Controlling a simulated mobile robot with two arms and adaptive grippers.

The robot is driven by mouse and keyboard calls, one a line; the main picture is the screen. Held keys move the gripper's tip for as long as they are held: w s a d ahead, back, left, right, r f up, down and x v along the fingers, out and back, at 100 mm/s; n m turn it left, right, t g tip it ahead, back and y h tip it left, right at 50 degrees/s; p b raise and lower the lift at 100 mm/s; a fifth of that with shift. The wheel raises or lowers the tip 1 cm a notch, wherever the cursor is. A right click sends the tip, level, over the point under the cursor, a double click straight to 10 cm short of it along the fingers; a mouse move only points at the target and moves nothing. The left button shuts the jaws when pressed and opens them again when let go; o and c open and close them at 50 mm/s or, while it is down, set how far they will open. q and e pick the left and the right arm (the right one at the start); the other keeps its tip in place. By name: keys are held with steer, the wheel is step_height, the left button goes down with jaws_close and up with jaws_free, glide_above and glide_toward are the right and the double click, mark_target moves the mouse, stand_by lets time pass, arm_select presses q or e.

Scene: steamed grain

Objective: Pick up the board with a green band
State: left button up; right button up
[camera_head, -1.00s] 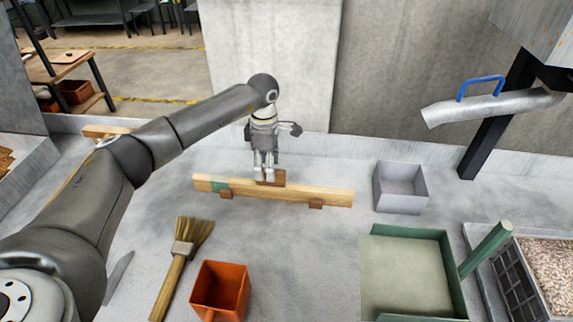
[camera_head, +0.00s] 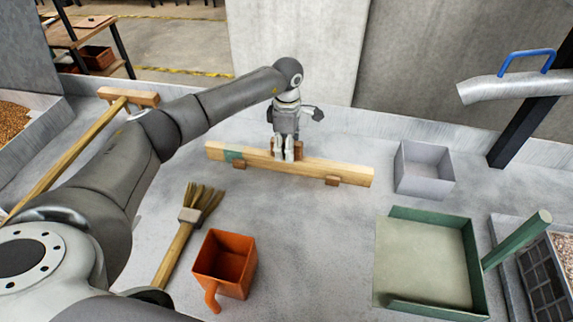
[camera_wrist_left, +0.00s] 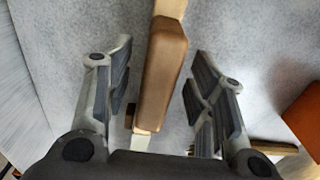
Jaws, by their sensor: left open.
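The board (camera_head: 340,170) is a long pale wooden bar with a green band (camera_head: 233,156) near its left end. It rests on two small brown blocks on the grey worktop. A brown grip (camera_head: 300,149) is on its middle. My left gripper (camera_head: 284,158) points down at the grip, its fingers partly hiding it. In the left wrist view the open fingers (camera_wrist_left: 158,80) stand on both sides of the brown grip (camera_wrist_left: 165,70), with gaps on both sides. The board (camera_wrist_left: 170,8) shows beyond it. My right gripper is not in view.
An orange container (camera_head: 226,262) and a brush (camera_head: 182,232) lie in front. A grey box (camera_head: 424,168) and a green tray (camera_head: 478,268) stand to the right. A long-handled wooden tool (camera_head: 70,150) is at left. A concrete wall (camera_head: 430,60) rises behind.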

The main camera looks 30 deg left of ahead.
arm_select(q)
step_height(320, 180, down, 4)
steer(key=shift+w+a+r+b, duration=0.1)
steer(key=shift+a+r+b, duration=0.1)
steer(key=shift+b, duration=0.65)
steer(key=shift+r, duration=0.1)
steer(key=shift+c, duration=0.3)
jaws_close()
